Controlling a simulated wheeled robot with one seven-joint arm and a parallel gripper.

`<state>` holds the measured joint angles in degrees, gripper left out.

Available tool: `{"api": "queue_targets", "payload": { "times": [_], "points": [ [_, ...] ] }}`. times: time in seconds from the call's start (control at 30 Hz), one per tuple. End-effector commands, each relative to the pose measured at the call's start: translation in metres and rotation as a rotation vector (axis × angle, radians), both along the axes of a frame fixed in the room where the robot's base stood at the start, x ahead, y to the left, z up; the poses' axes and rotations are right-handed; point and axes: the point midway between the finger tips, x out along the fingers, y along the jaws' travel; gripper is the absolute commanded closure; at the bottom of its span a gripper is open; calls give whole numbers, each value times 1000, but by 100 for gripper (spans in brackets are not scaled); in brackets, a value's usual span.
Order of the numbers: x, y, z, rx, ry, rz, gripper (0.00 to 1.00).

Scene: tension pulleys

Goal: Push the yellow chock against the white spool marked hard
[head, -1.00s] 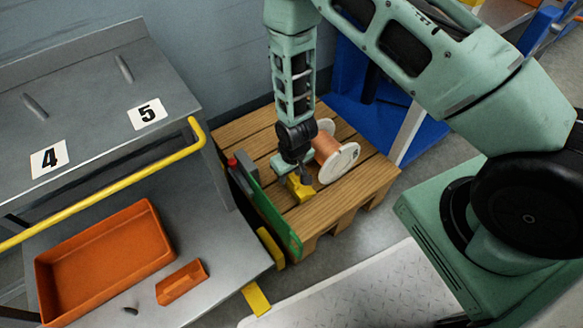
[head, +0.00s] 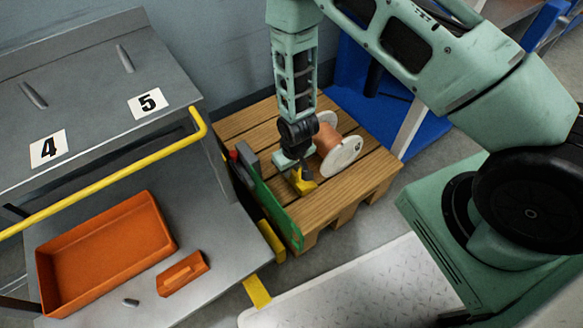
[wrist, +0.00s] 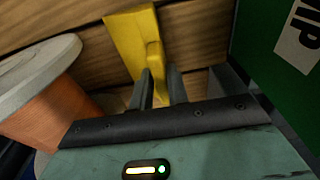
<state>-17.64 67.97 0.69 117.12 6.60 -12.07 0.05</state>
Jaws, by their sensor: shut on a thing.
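The yellow chock (head: 305,184) is on the wooden pallet, close to the near flange of the spool. My gripper (head: 299,174) points down and is shut on its upright part. In the wrist view the two fingers (wrist: 160,88) straddle that part of the chock (wrist: 133,38). The spool (head: 343,156) has white flanges and copper-coloured winding, and lies on its side on the pallet. A small dark mark shows on its flange. In the wrist view the spool (wrist: 42,62) is at the left, with a gap of wood between it and the chock.
The pallet (head: 352,193) has a green board (head: 284,215) along its left side, close to my gripper; a red button stands near the board's far end. A grey bench with an orange tray (head: 70,305) is at the left. Blue sheeting lies behind the pallet.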

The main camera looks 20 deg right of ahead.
Motion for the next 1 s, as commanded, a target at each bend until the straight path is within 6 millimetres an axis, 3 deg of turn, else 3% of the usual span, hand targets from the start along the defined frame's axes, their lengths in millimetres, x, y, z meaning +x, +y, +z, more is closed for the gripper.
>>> {"api": "queue_targets", "payload": {
  "times": [0.13,0.17,0.23,0.5,0.63,0.77,1.0],
  "points": [
    [0,-1,-1,-1,1,0,100],
    [0,-1,-1,-1,1,0,75],
    [0,-1,-1,-1,1,0,58],
    [0,-1,0,-1,0,0,58],
    [0,-1,10,-1,-1,0,58],
    [-3,-1,33,-1,-2,0,58],
    [-9,-2,90,-1,-2,0,58]
  ]
}}
